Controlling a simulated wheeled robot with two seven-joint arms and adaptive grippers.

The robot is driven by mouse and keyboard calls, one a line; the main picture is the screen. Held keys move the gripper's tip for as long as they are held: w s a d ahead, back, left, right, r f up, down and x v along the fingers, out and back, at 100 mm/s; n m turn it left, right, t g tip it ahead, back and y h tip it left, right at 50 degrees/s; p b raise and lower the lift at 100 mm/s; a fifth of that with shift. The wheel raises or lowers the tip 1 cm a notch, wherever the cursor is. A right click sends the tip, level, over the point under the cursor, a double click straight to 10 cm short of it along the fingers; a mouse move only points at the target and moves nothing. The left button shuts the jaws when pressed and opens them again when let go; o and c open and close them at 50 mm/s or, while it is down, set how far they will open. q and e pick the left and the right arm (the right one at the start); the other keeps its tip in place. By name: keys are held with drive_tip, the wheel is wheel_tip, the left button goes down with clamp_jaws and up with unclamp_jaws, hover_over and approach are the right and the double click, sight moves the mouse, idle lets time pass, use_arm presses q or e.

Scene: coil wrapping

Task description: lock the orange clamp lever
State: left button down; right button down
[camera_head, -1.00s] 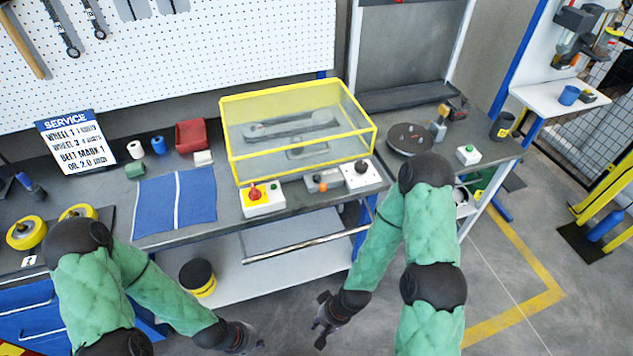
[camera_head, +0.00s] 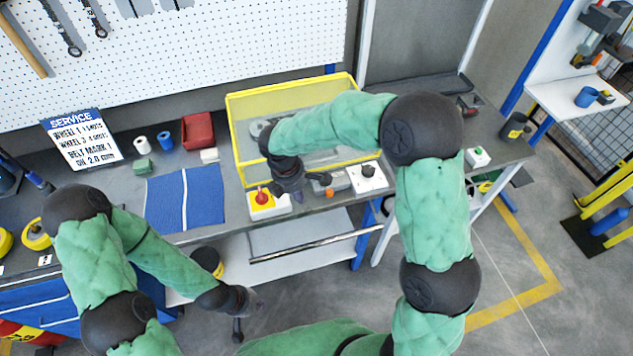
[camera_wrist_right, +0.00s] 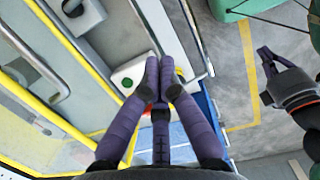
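The orange clamp lever (camera_head: 329,192) is a small orange tip on a grey block (camera_head: 340,182) at the bench's front edge, before the yellow-framed case. My right gripper (camera_head: 292,189) hangs just left of it, between it and the red-knobbed box, apparently apart from the lever. In the right wrist view the right gripper's fingertips (camera_wrist_right: 160,68) are together, with nothing visibly held. The orange lever is not clear there. My left gripper (camera_head: 245,318) is low in front of the bench, empty, with fingers spread; it also shows in the right wrist view (camera_wrist_right: 266,62).
The yellow-framed clear case (camera_head: 240,143) stands behind the controls. A box with a red knob (camera_head: 268,205) is at left and a white box with a black knob (camera_head: 368,178) at right. A blue mat (camera_head: 170,204) lies further left. Floor in front is open.

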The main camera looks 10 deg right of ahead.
drive_tip(key=shift+n+t+h, duration=0.3)
drive_tip(key=shift+n+h, duration=0.2)
drive_tip(key=r, duration=0.1)
drive_tip(key=w+r, duration=0.1)
drive_tip(key=r, duration=0.2)
drive_tip(key=shift+w+d, duration=0.25)
drive_tip(key=shift+w, duration=0.1)
drive_tip(key=w+d+f+b, duration=0.1)
drive_tip(key=d+f, duration=0.5)
drive_tip(key=f, duration=0.4)
drive_tip(key=shift+d, duration=0.2)
drive_tip(key=shift+d+n, duration=0.15)
drive_tip(key=shift+n, duration=0.25)
